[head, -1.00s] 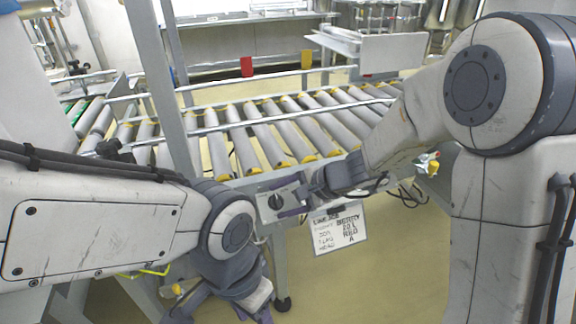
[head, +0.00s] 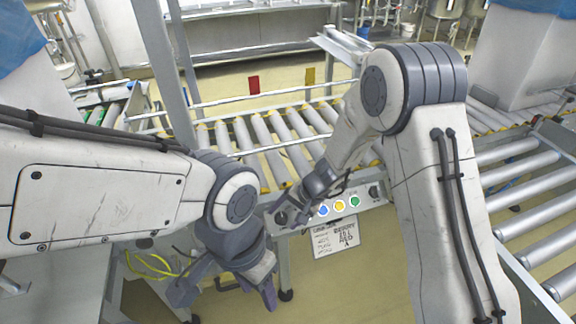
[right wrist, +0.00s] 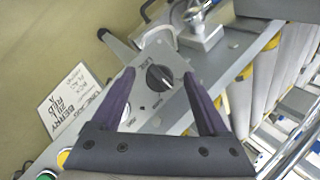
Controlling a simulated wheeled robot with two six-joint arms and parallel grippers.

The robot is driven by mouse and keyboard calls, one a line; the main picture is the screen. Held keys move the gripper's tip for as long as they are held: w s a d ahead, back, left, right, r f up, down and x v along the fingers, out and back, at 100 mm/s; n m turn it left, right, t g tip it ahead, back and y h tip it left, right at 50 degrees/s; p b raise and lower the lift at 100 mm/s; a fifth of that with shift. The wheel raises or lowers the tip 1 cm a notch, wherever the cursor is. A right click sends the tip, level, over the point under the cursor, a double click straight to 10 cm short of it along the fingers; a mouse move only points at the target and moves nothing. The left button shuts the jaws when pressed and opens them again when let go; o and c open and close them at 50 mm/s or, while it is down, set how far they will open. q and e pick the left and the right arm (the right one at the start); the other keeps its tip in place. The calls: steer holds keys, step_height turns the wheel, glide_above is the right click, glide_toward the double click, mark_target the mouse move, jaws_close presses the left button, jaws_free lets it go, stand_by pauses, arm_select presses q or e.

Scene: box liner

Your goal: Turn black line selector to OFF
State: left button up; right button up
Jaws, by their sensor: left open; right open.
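A black rotary selector (right wrist: 159,77) sits on the grey control panel (right wrist: 178,100) in the right wrist view. Its setting is too small to read. In the head view the selector (head: 281,217) shows at the panel's left end, partly hidden by my right gripper. My right gripper (head: 291,206) is open and empty in front of it. In the right wrist view the purple fingers of this gripper (right wrist: 159,74) point to either side of the selector; contact cannot be told. My left gripper (head: 266,288) is open, low and left of the panel, holding nothing visible.
Blue (head: 323,210), yellow (head: 340,206) and green (head: 355,202) buttons line the panel, with another dark knob (head: 375,192) at its right end. A handwritten sign (head: 335,238) hangs below. A roller conveyor (head: 243,135) runs behind, and more rollers (head: 525,200) lie at right.

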steer(key=shift+r+n+p, duration=0.3)
steer(key=shift+r+p, duration=0.1)
steer(key=shift+p, duration=0.25)
steer(key=a+p+v, duration=0.1)
steer(key=p+v, duration=0.2)
steer(key=v, duration=0.8)
arm_select(q)
step_height(320, 180, up, 14)
steer(key=p, duration=0.8)
steer(key=shift+d+f, duration=0.15)
steer(key=shift+f, duration=0.1)
arm_select(e)
steer(key=s+a+r+n+g, duration=0.1)
steer(key=s+a+r+n, duration=0.1)
steer(key=s+r, duration=0.5)
steer(key=s+a+r+n+g+h, duration=0.1)
steer(key=s+a+r+n, duration=0.2)
steer(key=s+r, duration=0.4)
steer(key=shift+r+n, duration=0.5)
steer(key=shift+r, duration=0.15)
